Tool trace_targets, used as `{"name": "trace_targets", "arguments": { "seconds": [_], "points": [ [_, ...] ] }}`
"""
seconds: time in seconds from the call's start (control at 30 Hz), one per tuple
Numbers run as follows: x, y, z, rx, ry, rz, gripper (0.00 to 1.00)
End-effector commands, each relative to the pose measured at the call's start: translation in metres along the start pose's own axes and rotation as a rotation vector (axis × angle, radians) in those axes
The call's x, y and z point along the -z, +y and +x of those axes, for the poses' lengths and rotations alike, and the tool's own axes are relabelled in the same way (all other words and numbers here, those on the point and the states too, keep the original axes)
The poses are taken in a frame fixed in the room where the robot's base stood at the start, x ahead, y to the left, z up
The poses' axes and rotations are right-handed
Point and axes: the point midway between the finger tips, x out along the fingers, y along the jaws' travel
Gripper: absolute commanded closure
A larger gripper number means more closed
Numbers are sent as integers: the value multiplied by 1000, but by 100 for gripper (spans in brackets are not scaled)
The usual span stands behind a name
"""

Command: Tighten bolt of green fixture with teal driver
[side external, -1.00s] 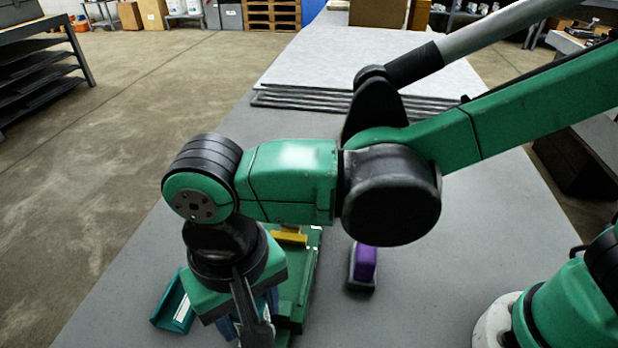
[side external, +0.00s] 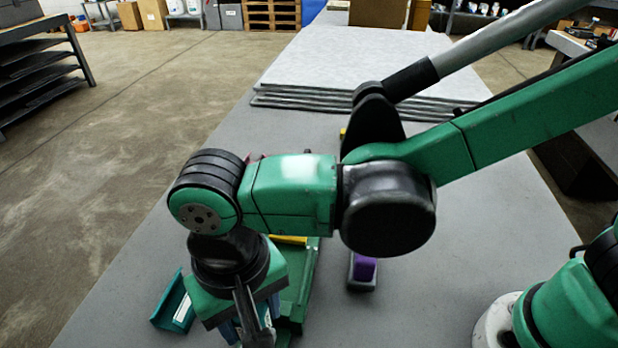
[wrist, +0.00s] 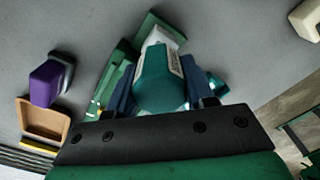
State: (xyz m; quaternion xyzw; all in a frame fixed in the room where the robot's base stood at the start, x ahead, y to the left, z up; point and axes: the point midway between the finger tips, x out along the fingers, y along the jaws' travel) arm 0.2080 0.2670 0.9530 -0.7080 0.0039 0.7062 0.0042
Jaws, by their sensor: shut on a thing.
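The teal driver (wrist: 158,82) shows in the wrist view as a thick teal body with a pale label. My gripper (wrist: 160,98) is shut on it, with blue fingers on both sides. The green fixture (side external: 304,280) lies on the table beside and partly behind my gripper in the side view. Parts of the fixture (wrist: 118,78) also show left of the driver in the wrist view. In the side view my wrist hides most of the driver and the fingertips. The bolt and the driver's tip are hidden, so I cannot tell whether they touch.
A purple block on a dark-grey base (side external: 363,272) stands right of the fixture. A teal holder with a white label (side external: 174,303) lies left of my gripper. A tan tray (wrist: 42,122) shows in the wrist view. Stacked grey sheets (side external: 340,68) cover the table's far part.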

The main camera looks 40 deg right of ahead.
Motion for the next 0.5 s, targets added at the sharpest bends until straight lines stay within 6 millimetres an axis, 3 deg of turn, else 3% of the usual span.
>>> {"name": "trace_targets", "arguments": {
  "seconds": [0.23, 0.5],
  "points": [
    [0, 0, 0, -1, 0, 262, 100],
    [0, 0, 0, -1, 0, 291, 100]
  ]
}}
